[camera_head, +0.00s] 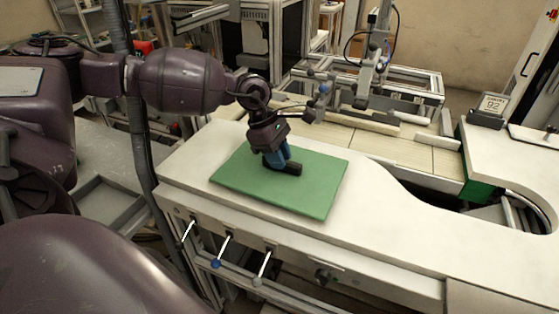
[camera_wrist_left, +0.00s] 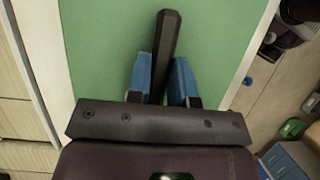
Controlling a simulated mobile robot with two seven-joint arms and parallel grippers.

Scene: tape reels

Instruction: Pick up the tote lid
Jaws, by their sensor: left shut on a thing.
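The tote lid (camera_head: 318,187) is a flat green rectangular panel with a black bar handle (camera_head: 288,168) on its top. It lies on the white worktop in the head view. It also fills the middle of the left wrist view (camera_wrist_left: 105,50), where the black handle (camera_wrist_left: 168,40) runs up between the fingers. My left gripper (camera_head: 277,163) has blue fingers and reaches down over the middle of the lid. Its fingers (camera_wrist_left: 160,85) are shut on the handle, one on each side. Whether the lid touches the worktop everywhere is hard to tell. My right gripper is not in view.
The white worktop (camera_head: 390,225) is clear to the right of the lid. Levers with knobs (camera_head: 216,263) stick out below its front edge. A metal-framed machine (camera_head: 390,85) stands behind, and a small display reading 92 (camera_head: 493,103) stands at the right.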

